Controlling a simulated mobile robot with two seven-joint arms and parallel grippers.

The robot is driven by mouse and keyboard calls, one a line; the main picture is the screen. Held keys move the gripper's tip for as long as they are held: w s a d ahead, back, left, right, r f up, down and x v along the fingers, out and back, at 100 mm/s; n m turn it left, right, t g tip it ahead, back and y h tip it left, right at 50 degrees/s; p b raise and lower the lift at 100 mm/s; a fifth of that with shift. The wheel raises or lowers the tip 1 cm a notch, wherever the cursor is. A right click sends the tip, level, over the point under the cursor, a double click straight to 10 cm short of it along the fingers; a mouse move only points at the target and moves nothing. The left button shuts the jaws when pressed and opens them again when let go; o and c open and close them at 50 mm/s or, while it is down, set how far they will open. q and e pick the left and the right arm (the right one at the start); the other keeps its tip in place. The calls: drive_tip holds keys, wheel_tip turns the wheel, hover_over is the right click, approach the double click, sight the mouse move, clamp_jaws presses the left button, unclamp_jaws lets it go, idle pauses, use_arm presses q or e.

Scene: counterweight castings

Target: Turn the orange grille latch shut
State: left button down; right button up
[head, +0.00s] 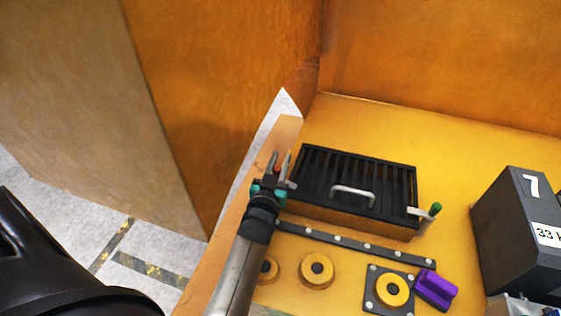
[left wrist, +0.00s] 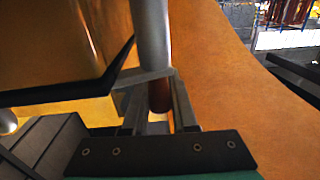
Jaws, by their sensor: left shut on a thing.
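The black slatted grille (head: 330,182) lies on the yellow surface, with a pale handle (head: 352,194) on top. At its left end, my left gripper (head: 279,160) is shut on a reddish-orange latch knob (head: 277,169), mostly hidden by the fingers. In the left wrist view the knob (left wrist: 159,96) shows dark red between the fingers (left wrist: 157,105), at the end of a grey rod (left wrist: 151,35). I cannot tell the latch's exact angle. A second latch with a green knob (head: 435,209) sits at the grille's right end. My right gripper is not in view.
A dark studded strip (head: 350,243) runs in front of the grille. Yellow rings (head: 316,271), a ring on a dark plate (head: 392,290) and a purple piece (head: 436,288) lie nearer. A dark block marked 7 (head: 510,225) stands right. Orange walls rise left and behind.

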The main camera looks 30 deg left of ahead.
use_arm(q)
drive_tip(key=c, duration=0.7)
unclamp_jaws()
drive_tip(key=shift+s, duration=0.1)
